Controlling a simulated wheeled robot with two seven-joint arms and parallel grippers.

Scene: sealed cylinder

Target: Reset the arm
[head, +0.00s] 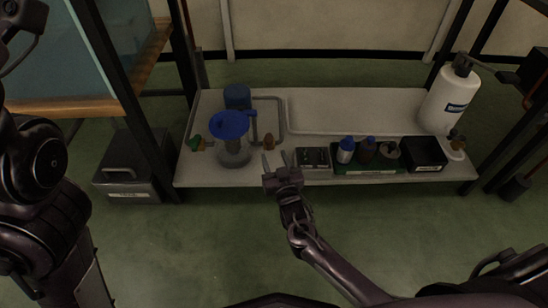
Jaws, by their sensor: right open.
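My right gripper (275,163) is in front of the low white shelf (330,108), with its fingers pointing away from me over the shelf's front edge. Its fingers are apart, and nothing shows between them. The right arm reaches up to it from the lower right. My left arm is at the left edge of the head view, and I cannot make out its gripper there.
Left of the right gripper stand a blue-topped funnel-like vessel (230,126) and a blue container (237,96). To its right are a small grey block (313,158), a green tray (365,172) with small bottles, a black box (424,153) and a white bottle (449,98). Green floor in front is clear.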

